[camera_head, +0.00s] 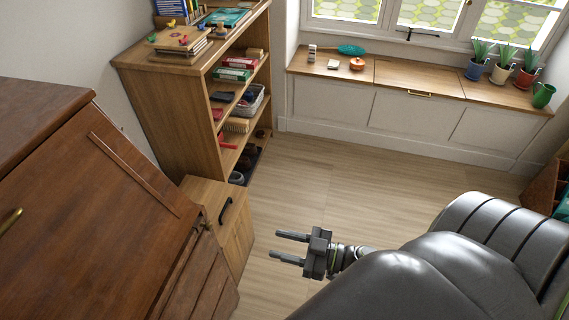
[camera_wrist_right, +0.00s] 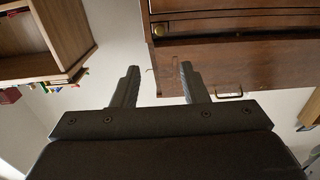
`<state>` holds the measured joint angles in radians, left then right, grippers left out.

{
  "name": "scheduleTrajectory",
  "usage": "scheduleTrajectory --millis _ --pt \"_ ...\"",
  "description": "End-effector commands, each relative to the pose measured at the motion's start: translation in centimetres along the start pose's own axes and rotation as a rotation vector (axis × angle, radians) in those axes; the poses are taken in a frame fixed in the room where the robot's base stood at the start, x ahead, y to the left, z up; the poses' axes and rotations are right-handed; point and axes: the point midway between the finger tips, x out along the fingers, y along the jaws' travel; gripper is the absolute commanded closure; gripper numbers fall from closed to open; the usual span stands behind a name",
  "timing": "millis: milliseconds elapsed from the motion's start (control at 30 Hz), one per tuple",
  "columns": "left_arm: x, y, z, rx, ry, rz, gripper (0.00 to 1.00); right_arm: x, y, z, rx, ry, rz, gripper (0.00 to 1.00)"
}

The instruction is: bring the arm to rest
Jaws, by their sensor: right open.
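My right gripper (camera_head: 275,244) shows in the head view at lower centre, with its two dark fingers pointing left and apart. Nothing is between them. My left gripper is not in view.
A dark cabinet (camera_head: 110,190) fills the left, beside a small cabinet with a black handle (camera_head: 226,210). A bookshelf (camera_head: 165,105) stands behind. A window bench (camera_head: 420,78) lines the back. The middle floor (camera_head: 350,175) is clear.

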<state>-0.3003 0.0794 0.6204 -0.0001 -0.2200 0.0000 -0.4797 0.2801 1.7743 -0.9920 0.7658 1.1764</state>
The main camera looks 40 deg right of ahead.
Motion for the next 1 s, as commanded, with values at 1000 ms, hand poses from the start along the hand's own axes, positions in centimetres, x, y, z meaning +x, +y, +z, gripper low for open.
scheduleTrajectory --millis 1000 --pt "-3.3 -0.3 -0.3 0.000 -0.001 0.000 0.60 -11.8 4.8 24.3 0.191 -0.676 0.684 0.60"
